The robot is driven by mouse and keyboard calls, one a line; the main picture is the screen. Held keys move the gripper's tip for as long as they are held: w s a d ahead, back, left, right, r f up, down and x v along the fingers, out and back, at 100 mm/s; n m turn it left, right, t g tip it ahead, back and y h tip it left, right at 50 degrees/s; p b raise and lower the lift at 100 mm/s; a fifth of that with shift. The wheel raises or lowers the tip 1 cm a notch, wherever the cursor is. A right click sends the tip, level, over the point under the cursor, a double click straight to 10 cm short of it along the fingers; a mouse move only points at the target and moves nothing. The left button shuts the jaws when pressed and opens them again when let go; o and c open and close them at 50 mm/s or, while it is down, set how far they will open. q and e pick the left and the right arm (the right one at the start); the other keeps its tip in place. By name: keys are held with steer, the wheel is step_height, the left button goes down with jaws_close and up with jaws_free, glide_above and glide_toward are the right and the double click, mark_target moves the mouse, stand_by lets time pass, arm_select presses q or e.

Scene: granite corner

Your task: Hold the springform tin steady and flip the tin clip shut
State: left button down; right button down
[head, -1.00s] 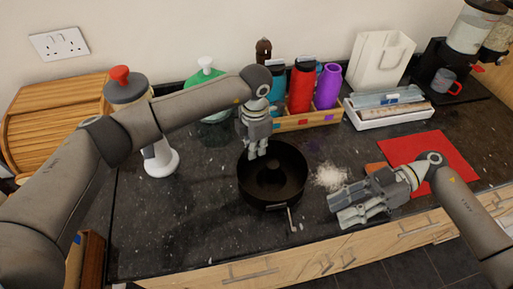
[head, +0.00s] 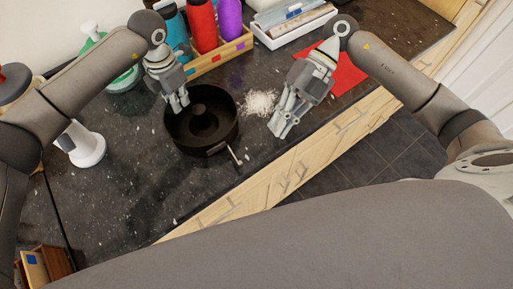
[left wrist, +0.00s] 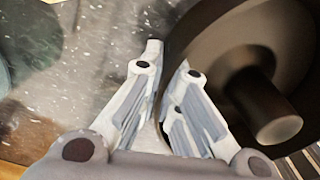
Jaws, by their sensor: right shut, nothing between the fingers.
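The dark round springform tin (head: 176,128) with a centre tube stands on the counter. In the left wrist view the tin (left wrist: 225,45) fills the upper right. Its metal tin clip (head: 234,154) sticks out from the wall on the near right side. My left gripper (head: 181,103) is at the tin's far left rim; in the left wrist view its fingers (left wrist: 168,58) straddle the wall and appear closed on it. My right gripper (head: 281,128) is shut and empty, right of the tin and clip, apart from both.
A white powder pile (head: 260,103) lies between the tin and my right gripper. A wooden box (head: 222,55) with bottles stands behind the tin, a white tray (head: 294,28) and a red mat (head: 342,70) to its right. A white-based dispenser (head: 85,148) stands left. The counter's front edge is close.

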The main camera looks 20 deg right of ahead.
steer(key=r+n+t+h, duration=0.1)
steer(key=n, duration=0.6)
steer(key=r+n+t+h, duration=0.1)
steer(key=r+n+h, duration=0.1)
steer(key=n, duration=0.6)
steer(key=s+d+r+n+t+h, duration=0.1)
steer(key=n+t, duration=0.1)
steer(key=n, duration=0.5)
steer(key=shift+d+r+n+h, duration=0.1)
steer(key=shift+r+n+h, duration=0.2)
steer(key=shift+h, duration=0.1)
steer(key=shift+f, duration=0.15)
steer(key=x, duration=1)
steer(key=shift+s+a, duration=0.15)
steer(key=shift+a, duration=1.05)
steer(key=shift+s+a, duration=0.2)
steer(key=shift+a, duration=0.6)
